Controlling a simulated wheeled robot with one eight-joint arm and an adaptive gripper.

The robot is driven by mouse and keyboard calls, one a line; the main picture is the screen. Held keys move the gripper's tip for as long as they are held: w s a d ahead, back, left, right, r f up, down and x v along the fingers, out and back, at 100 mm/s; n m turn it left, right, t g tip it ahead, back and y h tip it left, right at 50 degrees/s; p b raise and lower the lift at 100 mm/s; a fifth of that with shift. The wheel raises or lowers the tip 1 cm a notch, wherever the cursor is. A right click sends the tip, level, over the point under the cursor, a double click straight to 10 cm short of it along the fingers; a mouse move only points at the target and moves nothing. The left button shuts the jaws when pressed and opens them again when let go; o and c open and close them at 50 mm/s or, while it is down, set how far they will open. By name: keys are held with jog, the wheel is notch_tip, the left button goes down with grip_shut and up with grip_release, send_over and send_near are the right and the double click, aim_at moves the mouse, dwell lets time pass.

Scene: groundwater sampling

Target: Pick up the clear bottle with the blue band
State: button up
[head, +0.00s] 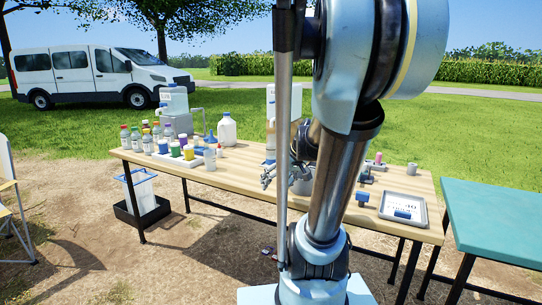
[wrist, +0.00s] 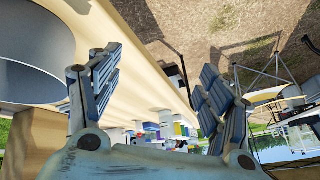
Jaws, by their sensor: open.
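Several small clear bottles with coloured caps (head: 147,143) stand in a group at the left end of the wooden table (head: 240,180) in the head view. They are too small there to tell surely which one has the blue band. The wrist view shows the coloured group small and far off (wrist: 165,130), beyond the fingers. My gripper (wrist: 158,75) is open, with nothing between its fingers. In the head view my gripper (head: 267,176) is over the middle of the table, to the right of the bottles and well apart from them. My arm hides part of the table.
A white jug (head: 227,129) and a white tray of coloured-capped cups (head: 187,160) stand near the bottles. A large grey round vessel (wrist: 35,45) is close beside my gripper. A grey tray (head: 404,209) lies at the right end. A teal table (head: 495,220) stands farther right.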

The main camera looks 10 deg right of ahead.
jog(key=w+d+r+n+t+y, duration=0.1)
jog(key=w+d+r+t, duration=0.1)
jog(key=w, duration=0.6)
jog(key=w+d+r+n+t+y, duration=0.1)
jog(key=w+d, duration=0.2)
jog(key=w, duration=0.4)
jog(key=t+y, duration=0.1)
jog(key=t, duration=0.3)
send_near(276, 151)
jog(key=shift+n, duration=0.4)
jog(key=x, duration=0.8)
jog(key=shift+r, duration=0.1)
jog(key=shift+s+f+x, duration=0.1)
jog(key=shift+f+x, duration=0.05)
jog(key=shift+x, duration=1.2)
jog(key=shift+s+f+x, duration=0.1)
jog(key=shift+f+x, duration=0.05)
jog(key=shift+x, duration=1.2)
jog(key=shift+a, duration=0.1)
jog(key=c, duration=1.2)
